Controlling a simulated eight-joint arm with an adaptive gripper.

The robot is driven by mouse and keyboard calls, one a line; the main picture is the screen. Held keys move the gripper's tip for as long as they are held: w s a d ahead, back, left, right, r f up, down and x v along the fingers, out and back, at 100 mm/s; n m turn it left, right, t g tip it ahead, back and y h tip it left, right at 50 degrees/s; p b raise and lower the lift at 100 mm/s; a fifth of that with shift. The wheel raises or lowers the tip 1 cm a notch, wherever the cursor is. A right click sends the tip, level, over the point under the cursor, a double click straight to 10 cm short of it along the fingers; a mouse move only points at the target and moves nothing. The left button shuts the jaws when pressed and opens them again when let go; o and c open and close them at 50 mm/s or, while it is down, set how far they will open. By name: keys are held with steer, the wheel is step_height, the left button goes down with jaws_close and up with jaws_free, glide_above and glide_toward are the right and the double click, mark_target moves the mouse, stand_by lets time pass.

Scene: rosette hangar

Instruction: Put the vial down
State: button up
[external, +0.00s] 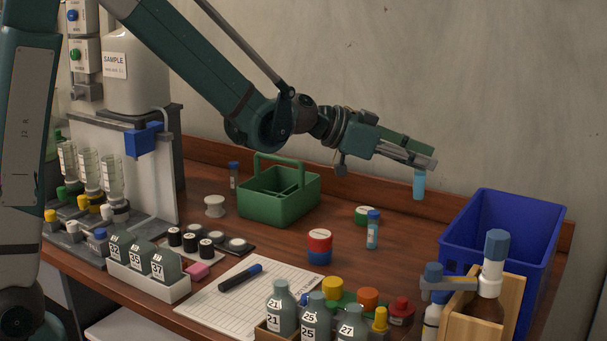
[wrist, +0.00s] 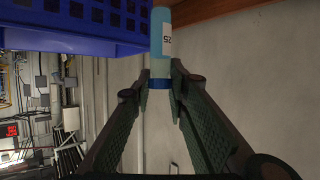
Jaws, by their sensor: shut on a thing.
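My gripper (external: 424,163) is shut on a light blue vial (external: 419,184) and holds it above the table, left of the blue bin (external: 497,215). The vial hangs roughly upright below the fingers. In the wrist view the vial (wrist: 161,40) shows a white label, and its dark blue cap (wrist: 158,84) sits between the fingertips (wrist: 160,90). The fingers hide part of the cap. The blue bin (wrist: 70,42) also shows at the top left of the wrist view.
A blue-capped vial (external: 372,232) stands on the table near a red, white and blue jar (external: 319,247). A green caddy (external: 279,205) stands left of them. Bottles (external: 316,318) and a wooden holder (external: 452,318) fill the front right.

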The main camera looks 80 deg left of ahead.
steer(key=s+a+f+m+h+p, duration=0.1)
steer(key=s+a+m+h, duration=0.15)
steer(key=a, duration=0.95)
steer(key=s+a+f+m+h+p, duration=0.1)
steer(key=s+a, duration=0.3)
steer(key=a, duration=0.7)
steer(key=s+a+m+g+h+p, duration=0.1)
steer(key=s+a+m+h, duration=0.1)
steer(key=s+a, duration=1.2)
steer(key=shift+s+a+r+g, duration=0.4)
steer(key=shift+a+r, duration=0.05)
steer(key=shift+a, duration=1.6)
steer(key=shift+f+h, duration=0.1)
steer(key=shift+h, duration=0.15)
step_height(320, 180, down, 6)
steer(key=shift+b, duration=0.4)
step_height(320, 180, down, 4)
steer(key=shift+r, duration=0.1)
